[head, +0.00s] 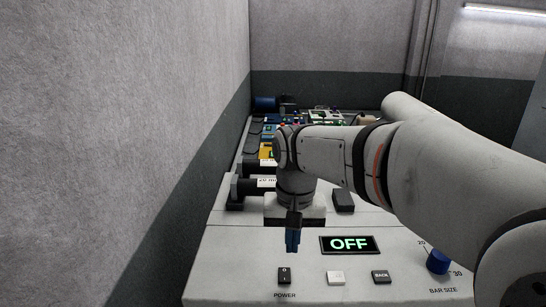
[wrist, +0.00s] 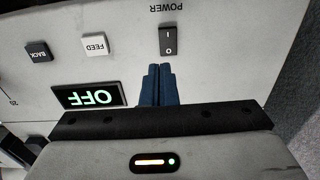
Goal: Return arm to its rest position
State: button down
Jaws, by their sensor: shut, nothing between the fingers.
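My gripper (head: 292,240) hangs from my arm above the white control panel (head: 235,262), with blue fingers pointing down. In the wrist view the fingers (wrist: 159,84) are together, with nothing between them. Their tips appear just short of the black power rocker switch (wrist: 167,40); the head view shows the same switch (head: 284,275) in front of the gripper. I cannot tell the exact height of the fingertips above the panel. The display (head: 348,244) reads OFF in green.
The panel also has a white button (head: 336,278), a dark BACK button (head: 381,277) and a blue BAR SIZE knob (head: 438,261). Machine parts and a cluttered bench lie behind the gripper. A grey wall (head: 120,130) rises close on the left.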

jog(key=shift+t, duration=0.9)
jog(key=s+d+f, duration=0.1)
jog(key=s+d, duration=0.1)
jog(key=s+d+f+b, duration=0.1)
jog(key=s+d+f, duration=0.1)
jog(key=d, duration=0.1)
jog(key=s+d+f+b, duration=0.1)
jog(key=s+d, duration=0.1)
jog(key=s, duration=0.1)
jog(key=shift+d+f, duration=0.15)
jog(key=shift+f, duration=0.05)
jog(key=s+d+f+t+b, duration=0.1)
jog(key=s+d+f, duration=0.2)
jog(key=s+f, duration=0.1)
jog(key=shift+s+d+f+b, duration=0.15)
jog(key=shift+s+d+b, duration=0.05)
jog(key=shift+s+b, duration=0.25)
